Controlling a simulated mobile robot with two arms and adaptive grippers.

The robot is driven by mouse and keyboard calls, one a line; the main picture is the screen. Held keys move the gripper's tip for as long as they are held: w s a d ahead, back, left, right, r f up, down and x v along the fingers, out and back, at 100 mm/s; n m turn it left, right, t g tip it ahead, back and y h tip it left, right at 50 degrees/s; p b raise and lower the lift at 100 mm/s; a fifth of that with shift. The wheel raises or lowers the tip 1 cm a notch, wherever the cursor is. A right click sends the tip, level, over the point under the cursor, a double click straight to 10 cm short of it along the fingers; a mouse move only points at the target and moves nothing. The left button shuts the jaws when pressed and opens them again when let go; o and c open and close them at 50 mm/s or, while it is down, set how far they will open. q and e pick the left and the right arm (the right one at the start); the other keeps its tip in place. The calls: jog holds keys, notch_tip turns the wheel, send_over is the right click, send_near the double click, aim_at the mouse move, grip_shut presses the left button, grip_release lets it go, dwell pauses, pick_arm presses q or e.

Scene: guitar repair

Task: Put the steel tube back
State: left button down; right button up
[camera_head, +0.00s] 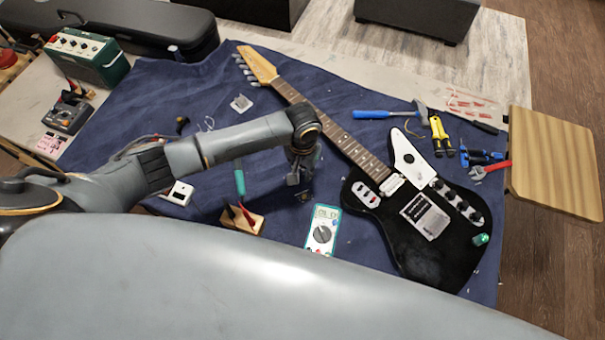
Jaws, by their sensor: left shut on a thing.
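My left gripper (299,178) reaches in from the left and points down over the blue cloth (215,105), left of the guitar neck. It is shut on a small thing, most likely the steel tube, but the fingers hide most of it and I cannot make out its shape. I see no steel tube clearly anywhere else. A black electric guitar (425,243) lies on the cloth to the right of the gripper. My right gripper is not in view.
Below the gripper lie a multimeter (322,229) and a wooden block (241,220). A teal-handled tool (239,180) lies to the left. A wooden stool (555,160) stands beyond the table edge.

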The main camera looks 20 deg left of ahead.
aim_at(302, 178)
pick_arm(q)
notch_tip(302, 178, down, 2)
jog(key=shift+s+f, duration=0.1)
jog(key=shift+f, duration=0.3)
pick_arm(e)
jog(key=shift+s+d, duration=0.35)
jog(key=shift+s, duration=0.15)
pick_arm(q)
jog(key=shift+f, duration=0.2)
jog(key=c, duration=1.2)
grip_release()
jog(key=shift+o, duration=0.2)
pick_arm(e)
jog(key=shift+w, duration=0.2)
pick_arm(q)
jog(key=shift+r, duration=0.25)
notch_tip(302, 178, up, 12)
jog(key=shift+b, duration=0.3)
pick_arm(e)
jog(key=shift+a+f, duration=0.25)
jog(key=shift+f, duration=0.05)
